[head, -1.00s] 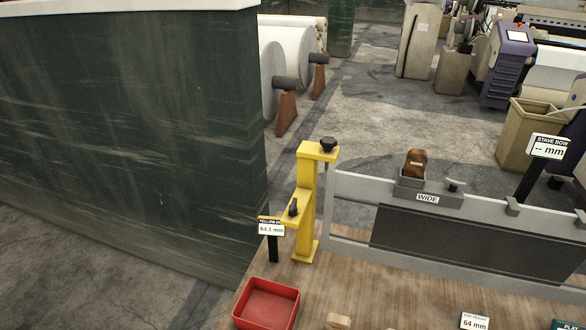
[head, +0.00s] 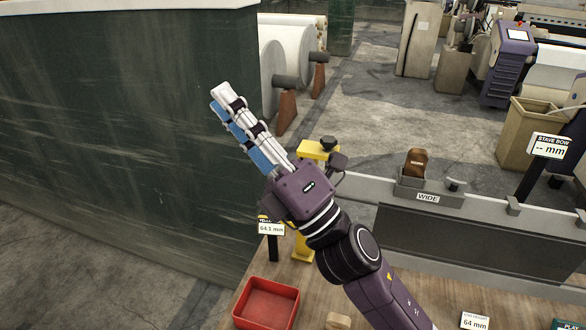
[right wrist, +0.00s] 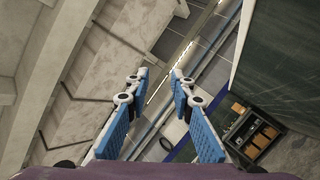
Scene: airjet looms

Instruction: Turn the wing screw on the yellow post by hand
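The yellow post (head: 319,151) stands on the bench, mostly covered by my right arm. Its black top knob (head: 328,142) shows; the lower black screw on its side arm is hidden behind my right gripper's body. My right gripper (head: 219,98) points up and left, its fingertips in front of the dark green wall and well apart from the post. The right wrist view shows its two blue-padded fingers (right wrist: 160,77) apart with nothing between them. A small display (head: 271,228) beside the post reads 64.1 mm. My left gripper is not in view.
A red tray (head: 267,303) lies at the bench's front left, with a small wooden block (head: 338,321) to its right. A grey frame (head: 480,202) with a dark panel and a WIDE block runs right from the post. The dark green wall (head: 120,130) fills the left.

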